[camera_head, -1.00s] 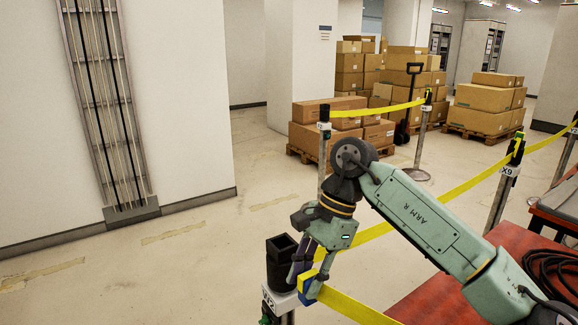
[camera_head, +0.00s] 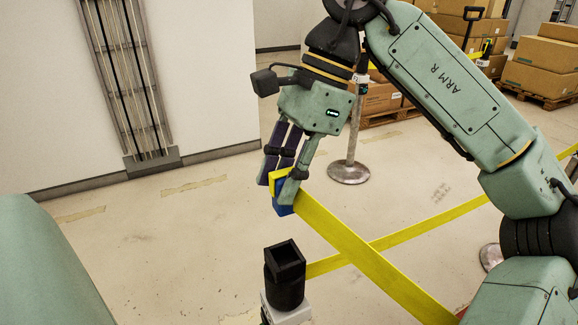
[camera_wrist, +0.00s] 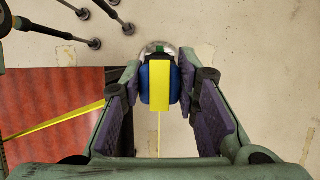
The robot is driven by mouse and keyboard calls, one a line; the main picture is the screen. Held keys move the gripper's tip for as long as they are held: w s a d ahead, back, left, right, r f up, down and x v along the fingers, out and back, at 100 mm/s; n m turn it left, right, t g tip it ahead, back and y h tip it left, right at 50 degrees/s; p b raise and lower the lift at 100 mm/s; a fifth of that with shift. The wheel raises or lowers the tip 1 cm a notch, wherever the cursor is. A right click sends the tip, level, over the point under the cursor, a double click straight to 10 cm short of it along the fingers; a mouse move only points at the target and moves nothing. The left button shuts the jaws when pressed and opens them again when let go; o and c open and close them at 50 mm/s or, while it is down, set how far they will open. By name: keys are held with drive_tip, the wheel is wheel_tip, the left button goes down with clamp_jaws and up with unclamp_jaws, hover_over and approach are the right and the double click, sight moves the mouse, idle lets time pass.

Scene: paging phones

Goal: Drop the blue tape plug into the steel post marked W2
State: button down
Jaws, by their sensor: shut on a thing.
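My gripper (camera_head: 281,180) is shut on the blue tape plug (camera_head: 284,208), with the yellow tape running from it down to the right. In the wrist view my gripper (camera_wrist: 159,82) has the plug (camera_wrist: 145,84) between its fingertips, its front mostly covered by a yellow band. The post (camera_head: 285,290) has a square, open black socket on top and a pale collar below. Its marking is not readable now; an earlier frame shows what looks like W2. The plug hangs in the air above the socket in the head view, apart from it.
Another yellow tape (camera_head: 430,230) runs from the post's head to the right, crossing behind the held tape. A steel post (camera_head: 350,150) with a round base stands behind my gripper. Boxes on a pallet (camera_head: 540,75) stand at the back right. The floor left of the post is clear.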

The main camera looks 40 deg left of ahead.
drive_tip(key=b, duration=0.4)
hover_over(274, 261)
drive_tip(key=w, duration=0.2)
wheel_tip(274, 261, down, 5)
drive_tip(key=shift+d+f, duration=0.1)
drive_tip(key=shift+d, duration=0.05)
drive_tip(key=shift+f+b, duration=2.1)
drive_tip(key=shift+f, duration=1.05)
drive_tip(key=shift+f+b, duration=0.35)
drive_tip(key=shift+f, duration=0.3)
drive_tip(key=c, duration=1.5)
unclamp_jaws()
drive_tip(key=shift+r, duration=0.1)
drive_tip(key=p+v, duration=0.9)
drive_tip(key=v, duration=0.2)
